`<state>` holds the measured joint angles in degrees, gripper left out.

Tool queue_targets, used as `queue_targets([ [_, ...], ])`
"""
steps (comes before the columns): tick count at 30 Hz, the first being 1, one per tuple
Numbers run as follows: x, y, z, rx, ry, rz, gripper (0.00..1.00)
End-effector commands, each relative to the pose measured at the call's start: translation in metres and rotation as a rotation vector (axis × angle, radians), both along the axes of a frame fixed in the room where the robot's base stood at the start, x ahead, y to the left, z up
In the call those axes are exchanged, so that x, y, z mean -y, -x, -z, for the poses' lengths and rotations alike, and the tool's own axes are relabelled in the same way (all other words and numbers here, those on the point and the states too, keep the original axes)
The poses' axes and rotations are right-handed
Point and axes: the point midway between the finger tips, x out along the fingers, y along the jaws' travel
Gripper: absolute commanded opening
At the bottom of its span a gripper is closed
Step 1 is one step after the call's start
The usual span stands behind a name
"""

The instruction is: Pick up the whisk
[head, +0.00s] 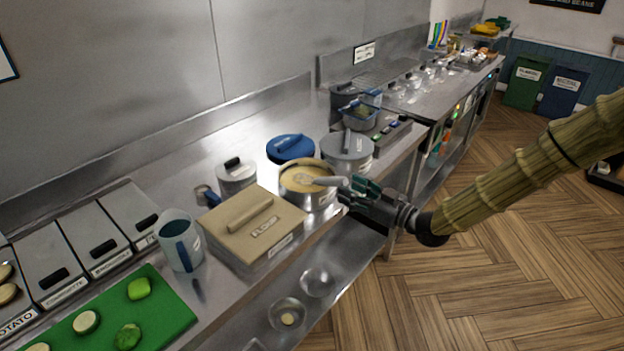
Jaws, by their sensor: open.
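A bowl of pale yellow batter (300,178) stands near the front edge of the steel counter. A light grey handle (329,181), apparently the whisk's, sticks out over the bowl's right rim toward my gripper. The whisk's wire end is not visible and may be in the batter. My gripper (352,190), with teal fingers, is open at the handle's outer end, just right of the bowl. I cannot tell whether the handle lies between the fingers or whether they touch it.
A beige flour box (240,240) stands left of the bowl. A blue-white jug (180,241) and a green board (165,312) are further left. Open floor (470,285) lies right.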

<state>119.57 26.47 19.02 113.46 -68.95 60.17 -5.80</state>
Motion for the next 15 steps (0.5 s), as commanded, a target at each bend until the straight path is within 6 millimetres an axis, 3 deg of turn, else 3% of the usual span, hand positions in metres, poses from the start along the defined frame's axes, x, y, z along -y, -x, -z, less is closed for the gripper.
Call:
queue_targets([
  [15, -0.034, -0.032, 0.003, -0.003, 0.000, -0.001, 0.49],
])
